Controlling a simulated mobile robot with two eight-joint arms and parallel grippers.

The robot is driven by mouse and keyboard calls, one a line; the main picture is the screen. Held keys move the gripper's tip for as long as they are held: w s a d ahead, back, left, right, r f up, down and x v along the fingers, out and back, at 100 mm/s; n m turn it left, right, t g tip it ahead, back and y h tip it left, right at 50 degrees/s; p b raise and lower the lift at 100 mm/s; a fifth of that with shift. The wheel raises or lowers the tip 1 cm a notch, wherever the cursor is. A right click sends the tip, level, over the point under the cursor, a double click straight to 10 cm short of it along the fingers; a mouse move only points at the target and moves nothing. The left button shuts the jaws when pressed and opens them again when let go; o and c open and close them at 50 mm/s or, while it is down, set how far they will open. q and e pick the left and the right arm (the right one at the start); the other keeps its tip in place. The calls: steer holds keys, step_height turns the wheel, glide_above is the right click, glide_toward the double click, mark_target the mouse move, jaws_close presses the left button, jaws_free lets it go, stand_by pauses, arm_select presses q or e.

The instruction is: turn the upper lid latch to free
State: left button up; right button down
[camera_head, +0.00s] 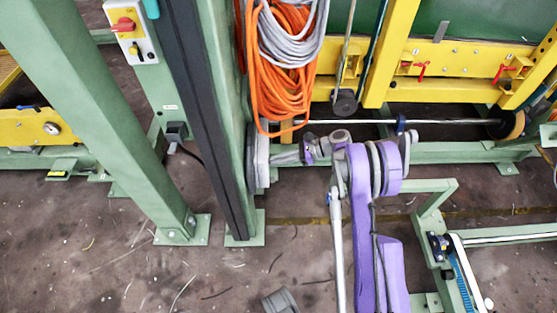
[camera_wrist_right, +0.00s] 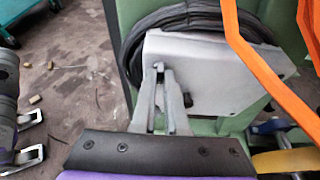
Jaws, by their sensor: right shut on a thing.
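The light grey lid box (camera_wrist_right: 225,75) is on the green column and fills the middle of the right wrist view. In the head view its edge (camera_head: 262,162) shows on the column's right side. My right gripper (camera_wrist_right: 159,72) reaches the left part of the lid, with its fingertips close together on the small upper lid latch (camera_wrist_right: 158,66). The fingers hide most of the latch, so its turn angle cannot be told. A second small dark latch (camera_wrist_right: 187,100) sits right of the fingers, apart from them. In the head view the right gripper (camera_head: 275,159) points left at the box.
Orange cable (camera_head: 275,65) and grey cable (camera_head: 290,40) hang on the column just above the gripper. Black cable (camera_wrist_right: 200,15) is coiled behind the lid. A metal rod (camera_head: 400,122) and yellow frame (camera_head: 440,90) lie behind my arm. The floor is littered with scraps.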

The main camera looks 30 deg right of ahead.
stand_by(0.5)
steer(key=c, duration=0.9)
jaws_free()
steer(key=shift+c, duration=0.2)
steer(key=p+v, duration=0.2)
steer(key=v, duration=0.8)
steer(key=shift+d+r, duration=0.2)
steer(key=shift+d, duration=0.2)
steer(key=shift+s, duration=0.1)
